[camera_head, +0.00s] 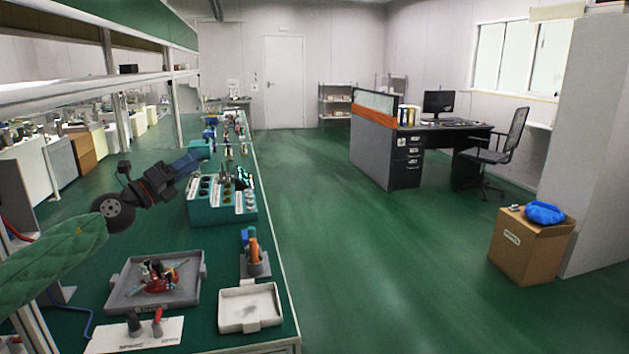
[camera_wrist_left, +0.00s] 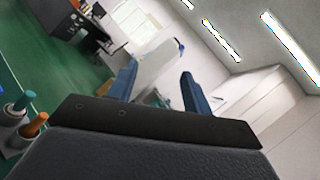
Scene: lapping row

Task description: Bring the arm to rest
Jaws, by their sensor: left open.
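My left arm comes in from the left in the head view, with a green quilted sleeve. It reaches over the green workbench (camera_head: 225,270). My left gripper (camera_head: 190,160) has a dark body and blue fingers and is above the bench, left of the teal rack (camera_head: 222,215). In the left wrist view the two blue fingers (camera_wrist_left: 160,72) stand apart with nothing between them. They are seen against the far room, wall and ceiling lights. My right gripper is in neither view.
A grey tray (camera_head: 190,290) with red-and-dark parts, a white tray (camera_head: 262,322) and a holder with orange and blue handles (camera_head: 254,262) stand on the near bench. Shelving rises at the left. Open green floor (camera_head: 370,270) lies right of the bench; a cardboard box (camera_head: 525,255) stands farther right.

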